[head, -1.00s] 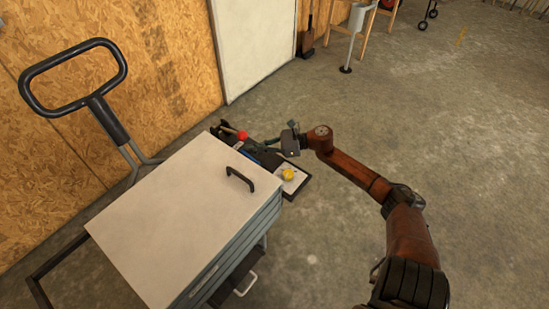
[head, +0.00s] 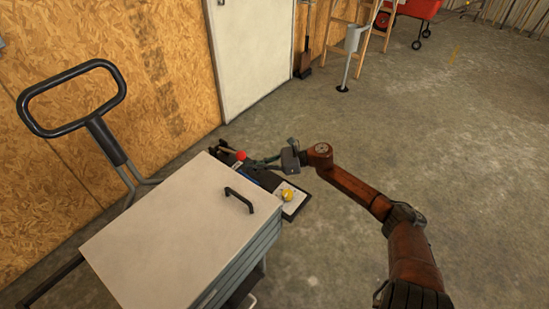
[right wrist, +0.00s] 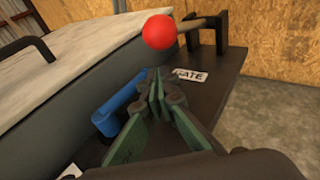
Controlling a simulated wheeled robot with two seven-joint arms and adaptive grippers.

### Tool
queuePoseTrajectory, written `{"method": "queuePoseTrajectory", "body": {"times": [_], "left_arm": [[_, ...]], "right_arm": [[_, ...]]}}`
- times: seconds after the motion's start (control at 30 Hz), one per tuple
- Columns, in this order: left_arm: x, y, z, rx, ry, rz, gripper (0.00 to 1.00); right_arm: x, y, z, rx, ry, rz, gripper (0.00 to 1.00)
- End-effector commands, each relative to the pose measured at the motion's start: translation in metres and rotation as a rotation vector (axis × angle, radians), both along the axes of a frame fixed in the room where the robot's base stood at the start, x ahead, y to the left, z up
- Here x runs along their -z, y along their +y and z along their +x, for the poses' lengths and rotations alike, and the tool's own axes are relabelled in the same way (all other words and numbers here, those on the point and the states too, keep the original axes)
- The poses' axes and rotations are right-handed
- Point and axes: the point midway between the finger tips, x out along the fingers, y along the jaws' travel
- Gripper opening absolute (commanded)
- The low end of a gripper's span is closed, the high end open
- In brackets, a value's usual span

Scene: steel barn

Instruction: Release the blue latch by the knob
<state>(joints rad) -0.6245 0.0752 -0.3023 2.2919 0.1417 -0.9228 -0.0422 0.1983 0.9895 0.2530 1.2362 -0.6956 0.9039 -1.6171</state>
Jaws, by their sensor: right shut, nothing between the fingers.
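The blue latch (right wrist: 118,108) is a blue bar on a dark panel, just left of my right gripper's fingers in the right wrist view. In the head view only a small blue strip (head: 251,176) of it shows. A red ball knob (right wrist: 159,32) on a rod stands beyond the fingertips; it also shows in the head view (head: 240,156). My right gripper (right wrist: 156,86) has its green fingers together and empty, over the panel between the blue bar and a white label. In the head view it (head: 257,162) lies right of the red ball. I cannot tell whether it touches the latch.
A pale-topped cabinet (head: 165,238) with a black handle (head: 239,199) stands left of the panel. A yellow knob (head: 288,194) sits on a white plate at the panel's near end. The label (right wrist: 190,76) is partly hidden. Open concrete floor lies right.

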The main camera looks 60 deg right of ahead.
Motion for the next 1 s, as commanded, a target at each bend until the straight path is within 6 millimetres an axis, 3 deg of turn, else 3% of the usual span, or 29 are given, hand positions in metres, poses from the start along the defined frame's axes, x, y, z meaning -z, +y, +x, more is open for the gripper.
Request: {"method": "queuePoseTrajectory", "body": {"times": [0.17, 0.3, 0.6, 1.0], "left_arm": [[0.025, -0.014, 0.015, -0.023, -0.087, -0.041, 0.40], [0.009, -0.009, 0.013, -0.014, -0.065, -0.027, 0.40], [0.005, -0.005, 0.006, -0.004, -0.030, -0.015, 0.40], [0.006, -0.006, 0.008, -0.006, -0.035, -0.016, 0.40]], "right_arm": [[0.003, -0.019, 0.005, -0.010, 0.006, -0.002, 0.00], [-0.014, -0.049, 0.000, -0.008, -0.001, 0.001, 0.00], [-0.022, -0.099, -0.009, -0.009, 0.000, 0.001, 0.00], [-0.024, -0.116, -0.013, -0.012, 0.002, 0.001, 0.00]]}}
